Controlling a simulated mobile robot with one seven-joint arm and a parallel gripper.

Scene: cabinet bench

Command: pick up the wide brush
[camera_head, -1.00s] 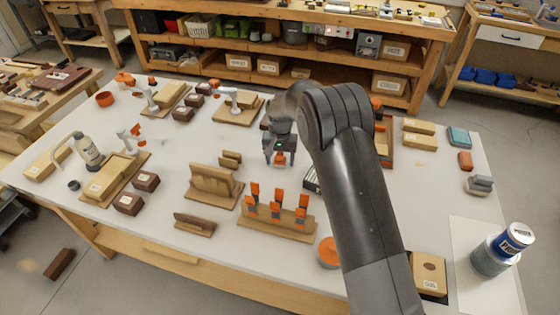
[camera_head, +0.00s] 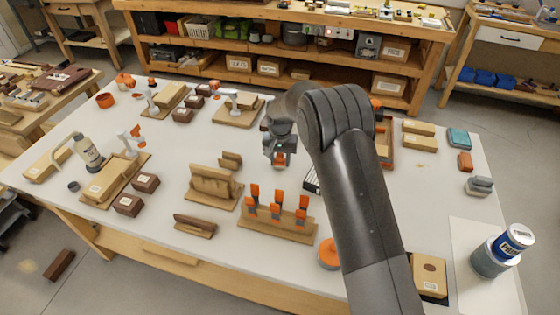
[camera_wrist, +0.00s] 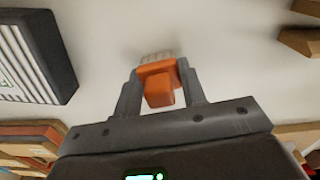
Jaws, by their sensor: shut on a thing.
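My gripper (camera_head: 280,160) is above the middle of the white bench. In the wrist view my gripper (camera_wrist: 160,92) is shut on an orange-handled brush (camera_wrist: 158,85), its pale bristles pointing away from the palm. In the head view only a small orange part of the brush (camera_head: 280,160) shows between the fingers. The brush appears clear of the bench top, but its height is hard to tell.
A wooden rack (camera_head: 277,224) with several orange-handled tools stands nearer the front. A wooden holder (camera_head: 213,186) is to its left. A dark ribbed box (camera_wrist: 32,58) lies beside my gripper.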

